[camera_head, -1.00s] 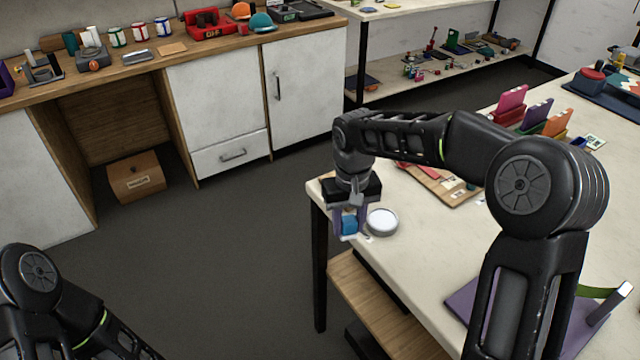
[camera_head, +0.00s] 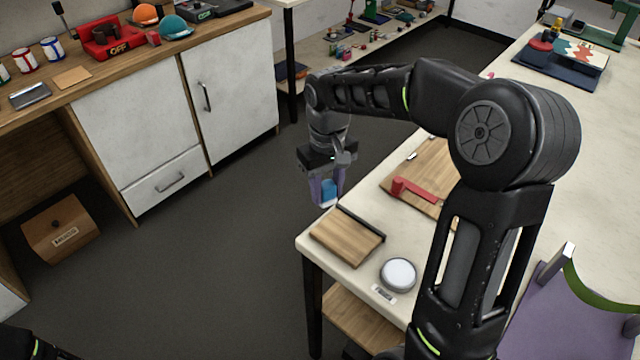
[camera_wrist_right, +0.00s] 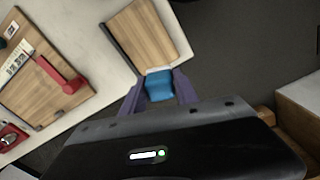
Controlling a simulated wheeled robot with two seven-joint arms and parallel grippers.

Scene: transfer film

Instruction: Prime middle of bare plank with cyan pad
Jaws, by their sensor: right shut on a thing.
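My right gripper (camera_head: 327,188) is shut on the cyan pad (camera_head: 330,191), which has a pale underside. The pad also shows between the purple fingers in the right wrist view (camera_wrist_right: 158,84). The bare plank (camera_head: 346,238) lies at the table's corner, with a dark strip along one edge. In the right wrist view the plank (camera_wrist_right: 147,35) is just above the pad, whose white edge meets the plank's end in the picture. I cannot tell the height between them. My left gripper is out of view.
A round white dish (camera_head: 397,273) with a label stands near the plank on the table (camera_head: 460,285). A wooden board (camera_head: 425,172) with a red piece (camera_head: 413,188) lies farther back. A purple stand (camera_head: 560,315) is at right. Open floor lies left of the table.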

